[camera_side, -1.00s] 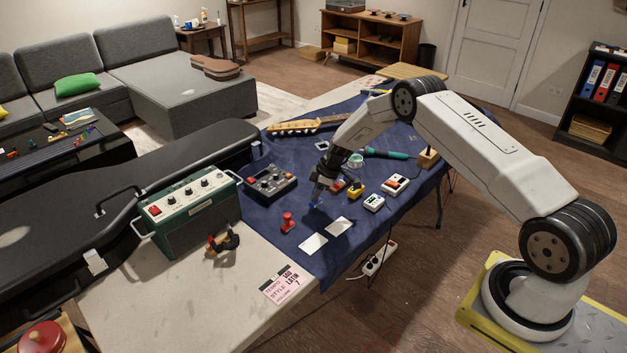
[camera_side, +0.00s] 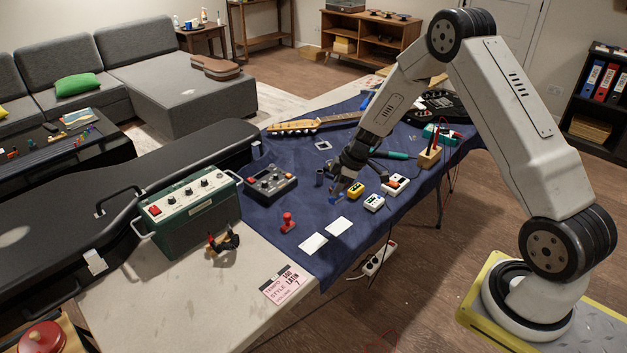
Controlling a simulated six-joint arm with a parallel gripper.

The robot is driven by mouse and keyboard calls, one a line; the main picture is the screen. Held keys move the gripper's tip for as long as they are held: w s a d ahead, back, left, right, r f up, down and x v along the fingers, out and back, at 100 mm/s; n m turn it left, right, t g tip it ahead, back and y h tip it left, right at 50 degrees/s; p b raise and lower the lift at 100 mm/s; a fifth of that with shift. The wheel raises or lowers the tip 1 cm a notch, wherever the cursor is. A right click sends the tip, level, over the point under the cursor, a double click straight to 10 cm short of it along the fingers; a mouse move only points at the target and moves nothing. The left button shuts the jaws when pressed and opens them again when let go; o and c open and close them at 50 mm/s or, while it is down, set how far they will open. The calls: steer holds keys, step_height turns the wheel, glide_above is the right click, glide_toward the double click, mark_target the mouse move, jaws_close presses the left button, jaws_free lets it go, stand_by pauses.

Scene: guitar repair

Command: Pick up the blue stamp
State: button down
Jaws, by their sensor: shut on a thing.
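My gripper (camera_side: 342,188) is over the blue cloth in the middle of the table, pointing down and a little to the left. It is shut on the blue stamp (camera_side: 335,200), a small blue piece that shows at the fingertips. The fingers hide part of the stamp. I cannot tell whether its bottom touches the cloth. A red stamp (camera_side: 288,223) stands upright on the cloth to the left and nearer the camera. Two white cards (camera_side: 313,244) (camera_side: 338,227) lie flat near the cloth's front edge.
Bare cloth lies between the red stamp and the pedals.

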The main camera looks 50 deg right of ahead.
steer(key=shift+s+a+r, duration=0.15)
steer(key=shift+s+r, duration=0.15)
steer(key=shift+s, duration=0.4)
steer(key=shift+s+a+r, duration=0.2)
steer(key=shift+s+r, duration=0.15)
steer(key=shift+s, duration=0.35)
steer(key=shift+s+a+r, duration=0.15)
steer(key=shift+s+r, duration=0.15)
steer(key=shift+s, duration=0.4)
steer(key=c, duration=0.9)
jaws_free()
steer(key=shift+c, duration=0.2)
jaws_close()
steer(key=w+a+f, duration=0.5)
steer(key=a, duration=0.2)
steer(key=shift+a+f, duration=0.2)
steer(key=shift+f, duration=0.2)
